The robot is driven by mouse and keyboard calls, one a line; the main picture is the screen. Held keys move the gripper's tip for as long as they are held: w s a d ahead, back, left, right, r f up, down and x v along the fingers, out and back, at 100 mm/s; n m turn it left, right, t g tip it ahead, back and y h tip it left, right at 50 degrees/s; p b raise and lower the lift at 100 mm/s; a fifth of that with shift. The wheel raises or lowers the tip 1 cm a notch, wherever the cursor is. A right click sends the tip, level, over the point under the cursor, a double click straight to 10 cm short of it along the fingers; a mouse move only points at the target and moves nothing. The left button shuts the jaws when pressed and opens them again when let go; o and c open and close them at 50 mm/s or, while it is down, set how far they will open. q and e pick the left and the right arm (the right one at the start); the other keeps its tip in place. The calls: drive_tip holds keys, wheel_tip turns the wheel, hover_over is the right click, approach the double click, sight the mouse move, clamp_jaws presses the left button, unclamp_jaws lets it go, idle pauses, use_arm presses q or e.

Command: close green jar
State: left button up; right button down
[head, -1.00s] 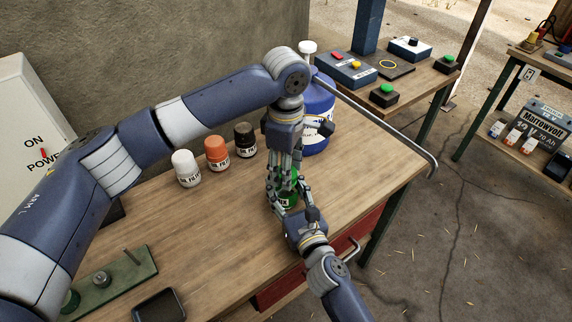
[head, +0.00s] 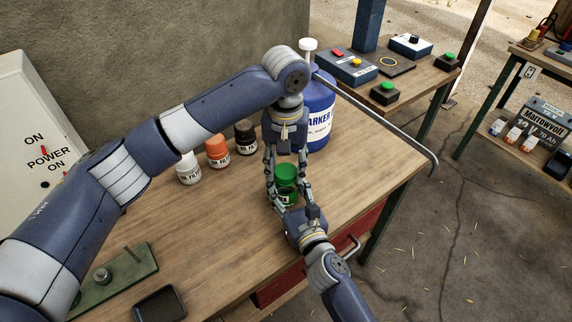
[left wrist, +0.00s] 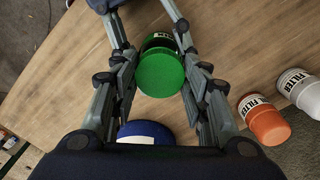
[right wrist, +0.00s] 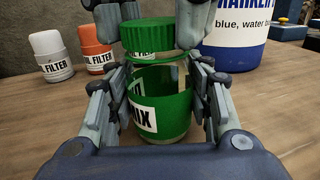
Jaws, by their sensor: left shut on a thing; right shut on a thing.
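The green jar (head: 288,200) stands upright on the wooden workbench; its labelled body (right wrist: 160,100) shows clear in the right wrist view. Its green lid (head: 286,171) is at the jar's mouth, held from above by my left gripper (head: 287,182), shut with a finger on each side. In the left wrist view the round lid top (left wrist: 160,73) lies between the fingers. In the right wrist view the lid (right wrist: 147,36) looks shifted left of the body, with pale glass between them; I cannot tell whether they touch. My right gripper (head: 286,206) is shut around the jar body.
White (head: 188,168), orange (head: 217,151) and black (head: 245,137) filter jars stand to the left. A large blue container (head: 318,115) stands close behind. A dark tray (head: 160,304) and a green plate (head: 125,277) lie front left. The bench's middle is clear.

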use_arm(q)
drive_tip(key=m, duration=0.5)
drive_tip(key=shift+m, duration=0.4)
drive_tip(key=m, duration=0.5)
use_arm(e)
drive_tip(key=shift+f, duration=0.1)
use_arm(q)
drive_tip(key=m, duration=0.5)
drive_tip(key=shift+w+m, duration=0.1)
drive_tip(key=shift+m, duration=0.2)
drive_tip(key=m, duration=0.3)
drive_tip(key=shift+a+m, duration=0.1)
drive_tip(key=shift+m, duration=0.2)
drive_tip(key=m, duration=1.4)
drive_tip(key=shift+m, duration=0.3)
drive_tip(key=m, duration=0.4)
drive_tip(key=o, duration=0.8)
drive_tip(key=shift+f, duration=0.1)
